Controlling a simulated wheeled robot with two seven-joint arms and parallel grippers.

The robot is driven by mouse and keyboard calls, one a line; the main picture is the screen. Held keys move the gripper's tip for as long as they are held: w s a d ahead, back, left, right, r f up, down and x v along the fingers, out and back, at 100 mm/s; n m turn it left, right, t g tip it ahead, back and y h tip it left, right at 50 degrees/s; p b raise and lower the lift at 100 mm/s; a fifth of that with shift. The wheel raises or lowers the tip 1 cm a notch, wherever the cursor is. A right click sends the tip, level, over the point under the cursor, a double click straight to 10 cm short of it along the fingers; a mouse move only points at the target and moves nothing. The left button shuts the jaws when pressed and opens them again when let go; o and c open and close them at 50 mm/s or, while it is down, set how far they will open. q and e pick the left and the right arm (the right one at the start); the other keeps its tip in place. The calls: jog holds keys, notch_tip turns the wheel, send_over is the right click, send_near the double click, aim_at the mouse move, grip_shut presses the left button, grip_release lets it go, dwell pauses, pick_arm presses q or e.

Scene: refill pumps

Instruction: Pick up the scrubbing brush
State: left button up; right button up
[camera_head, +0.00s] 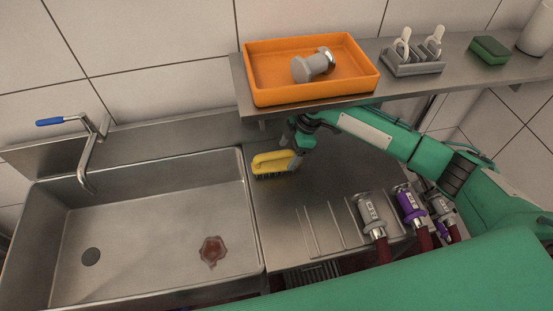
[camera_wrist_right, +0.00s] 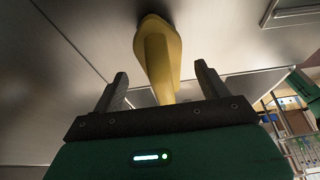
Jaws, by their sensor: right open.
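The scrubbing brush (camera_head: 272,163) has a yellow handle and dark bristles. It stands bristles down on the steel counter, just right of the sink. My right gripper (camera_head: 296,160) is at the right end of the brush, below the shelf. In the right wrist view the yellow handle (camera_wrist_right: 157,55) runs between the two open fingers of the right gripper (camera_wrist_right: 161,88), with a gap on each side. The bristles are hidden in that view. My left gripper is not in view.
A steel sink (camera_head: 150,290) with a reddish stain lies left. The shelf (camera_head: 450,72) above holds an orange tray (camera_head: 262,75), a grey rack (camera_head: 414,66) and a green sponge (camera_head: 489,50). Several hose nozzles, one a purple nozzle (camera_head: 410,205), stand at the counter's right.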

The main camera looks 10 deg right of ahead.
aim_at(276, 153)
jog(key=a+p, duration=0.2)
jog(key=a, duration=0.2)
jog(key=shift+p+x, duration=0.5)
jog(key=shift+x, duration=0.55)
jog(key=shift+d+f, duration=0.1)
jog(key=shift+f, duration=0.35)
jog(key=shift+c, duration=0.5)
jog(key=c, duration=1)
